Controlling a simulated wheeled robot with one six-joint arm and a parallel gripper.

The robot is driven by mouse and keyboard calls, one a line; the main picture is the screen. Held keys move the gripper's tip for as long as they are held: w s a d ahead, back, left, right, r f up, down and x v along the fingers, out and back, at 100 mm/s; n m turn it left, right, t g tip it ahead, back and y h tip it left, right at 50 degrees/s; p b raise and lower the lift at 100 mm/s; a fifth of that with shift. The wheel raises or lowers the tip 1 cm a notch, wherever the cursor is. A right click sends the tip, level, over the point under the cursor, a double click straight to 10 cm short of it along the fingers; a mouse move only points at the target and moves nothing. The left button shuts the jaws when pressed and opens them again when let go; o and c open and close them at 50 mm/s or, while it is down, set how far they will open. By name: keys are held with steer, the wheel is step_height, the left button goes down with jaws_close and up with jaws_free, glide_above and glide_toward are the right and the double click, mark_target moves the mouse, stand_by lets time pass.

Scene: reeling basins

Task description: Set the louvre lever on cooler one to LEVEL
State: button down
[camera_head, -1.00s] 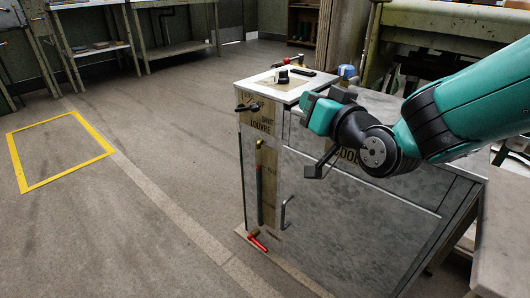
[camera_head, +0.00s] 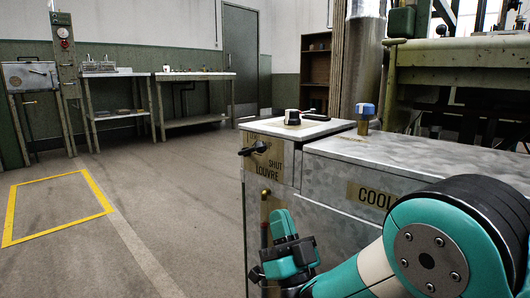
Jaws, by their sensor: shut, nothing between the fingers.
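The cooler (camera_head: 335,190) is a grey metal cabinet at the right, with a tan label whose visible letters read "COOL"; the rest is hidden by my arm. The black louvre lever (camera_head: 253,149) sticks out to the left near the top of its front corner. It sits on a tan plate (camera_head: 268,166) reading "SHUT" and "LOUVRE"; the upper lettering is too small to read. My gripper (camera_head: 286,246) is below the lever and slightly right, in front of the cabinet, apart from the lever. It is shut and empty; its fingertips are hard to make out.
A black-and-white knob (camera_head: 292,117) and a blue-topped fitting (camera_head: 365,112) stand on top of the cabinet. A brass-ended pipe (camera_head: 264,205) runs down the front below the lever. Open floor with a yellow-marked rectangle (camera_head: 95,183) lies left. Benches (camera_head: 195,75) stand behind.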

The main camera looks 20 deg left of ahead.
mark_target(263, 146)
steer(key=shift+x, duration=6.05)
steer(key=shift+r, duration=0.15)
step_height(263, 146, up, 3)
steer(key=n+g+p, duration=0.2)
steer(key=g+p, duration=0.1)
steer(key=p, duration=0.2)
steer(key=shift+w+a, duration=0.1)
steer(key=shift+a+r+g+p, duration=0.15)
steer(key=shift+g+p, duration=0.15)
steer(key=shift+p, duration=0.25)
steer(key=p, duration=0.2)
steer(key=r+p, duration=0.1)
steer(key=shift+w+a+r+p, duration=0.15)
steer(key=shift+w+a+p, duration=0.05)
steer(key=shift+a+p, duration=0.2)
